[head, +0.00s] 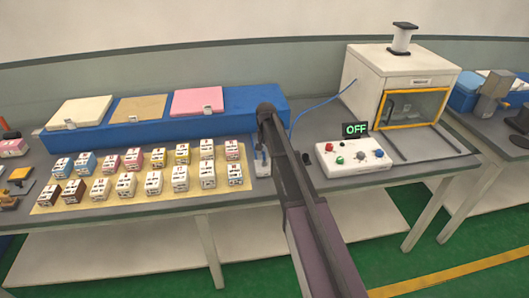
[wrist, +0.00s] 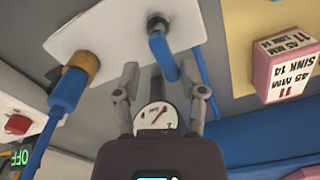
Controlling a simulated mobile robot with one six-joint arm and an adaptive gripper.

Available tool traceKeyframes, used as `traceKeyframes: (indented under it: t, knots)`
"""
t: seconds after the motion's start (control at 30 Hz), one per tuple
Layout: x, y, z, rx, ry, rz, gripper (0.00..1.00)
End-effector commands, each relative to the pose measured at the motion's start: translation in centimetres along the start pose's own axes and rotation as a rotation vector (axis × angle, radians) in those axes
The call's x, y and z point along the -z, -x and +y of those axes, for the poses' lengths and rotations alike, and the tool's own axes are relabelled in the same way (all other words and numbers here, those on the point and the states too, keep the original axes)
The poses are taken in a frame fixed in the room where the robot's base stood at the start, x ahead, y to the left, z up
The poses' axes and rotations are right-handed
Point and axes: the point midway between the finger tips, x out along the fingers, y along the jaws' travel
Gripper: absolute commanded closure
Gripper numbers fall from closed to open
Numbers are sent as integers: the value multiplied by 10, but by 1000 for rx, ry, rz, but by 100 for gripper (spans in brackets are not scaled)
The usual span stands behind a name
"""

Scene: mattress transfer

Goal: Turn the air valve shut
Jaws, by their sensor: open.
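In the wrist view my gripper (wrist: 159,74) is open, with its two fingers apart. A small round gauge (wrist: 156,117) with a white face and red needle shows between the fingers, close to the palm. Beyond the fingertips a bent blue pipe (wrist: 163,55) joins a dark fitting on a white plate (wrist: 118,28). A blue cylinder with a brass-coloured collar (wrist: 72,88) stands to the left, apart from the fingers. I cannot tell for sure which part is the valve handle. In the head view my arm covers most of this white fitting (head: 261,163).
A control box (head: 354,158) with knobs and an "OFF" display (head: 355,129) stands to the right, before a white press-like machine (head: 400,80). Rows of small labelled boxes (head: 153,183) fill the mat at left. A blue platform (head: 235,108) with coloured pads lies behind.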

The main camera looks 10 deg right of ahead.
Motion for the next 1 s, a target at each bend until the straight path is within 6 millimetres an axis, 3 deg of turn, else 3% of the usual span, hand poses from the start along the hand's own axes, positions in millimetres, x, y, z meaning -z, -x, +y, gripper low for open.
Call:
traceKeyframes:
  t: [0.8,1.0]
  knots:
    - [-4,0,15,0,-550,0,47]
    - [-4,22,14,0,-544,0,47]
